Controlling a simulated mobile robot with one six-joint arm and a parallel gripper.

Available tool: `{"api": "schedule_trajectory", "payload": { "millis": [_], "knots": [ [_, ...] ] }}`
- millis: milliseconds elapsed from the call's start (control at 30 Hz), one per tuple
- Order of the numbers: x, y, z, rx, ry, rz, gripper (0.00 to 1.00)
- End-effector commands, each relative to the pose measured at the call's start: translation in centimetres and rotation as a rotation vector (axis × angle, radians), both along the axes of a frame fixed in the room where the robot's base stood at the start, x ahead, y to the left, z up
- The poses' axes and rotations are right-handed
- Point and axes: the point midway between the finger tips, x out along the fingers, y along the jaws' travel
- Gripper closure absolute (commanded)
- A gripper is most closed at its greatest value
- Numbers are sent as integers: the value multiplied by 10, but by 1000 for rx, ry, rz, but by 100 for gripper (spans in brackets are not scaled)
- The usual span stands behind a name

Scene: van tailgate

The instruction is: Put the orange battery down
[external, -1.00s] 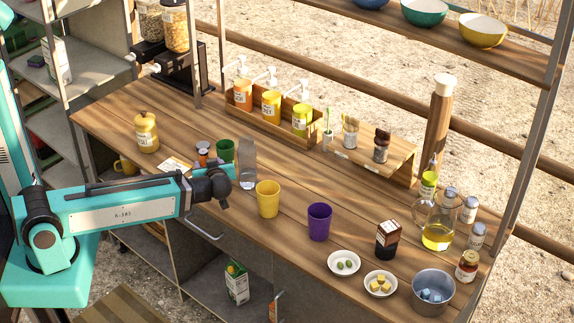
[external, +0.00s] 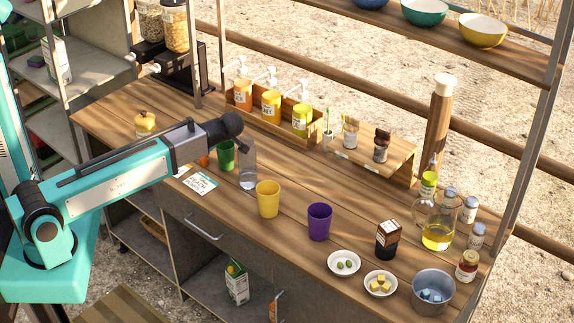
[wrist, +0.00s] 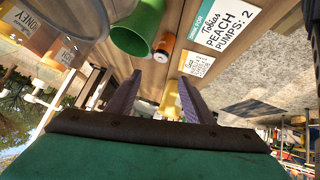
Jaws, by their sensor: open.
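The orange battery (wrist: 163,47) stands on the wooden counter beside the green cup (wrist: 131,36) in the wrist view, with a dark ring around its pale end. In the external view a small orange part of the battery (external: 204,161) shows below my arm, left of the green cup (external: 225,156); the rest is hidden. My gripper (wrist: 158,98) is open, its two grey fingers apart with nothing held between them. The battery lies beyond the fingertips, apart from them. In the external view my wrist is raised over the counter and the fingers cannot be made out.
A clear glass (external: 247,165), yellow cup (external: 268,199) and purple cup (external: 319,222) stand to the right. A white order card (external: 200,183) lies near the front edge; a yellow card (wrist: 196,64) lies near it. The syrup pump rack (external: 270,118) stands behind.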

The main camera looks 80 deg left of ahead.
Motion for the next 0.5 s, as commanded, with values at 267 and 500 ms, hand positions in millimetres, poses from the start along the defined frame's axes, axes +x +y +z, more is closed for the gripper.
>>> {"api": "schedule_trajectory", "payload": {
  "millis": [267,500],
  "knots": [
    [-13,27,-8,-210,-208,229,53],
    [-17,44,5,-394,-390,390,53]
  ]
}}
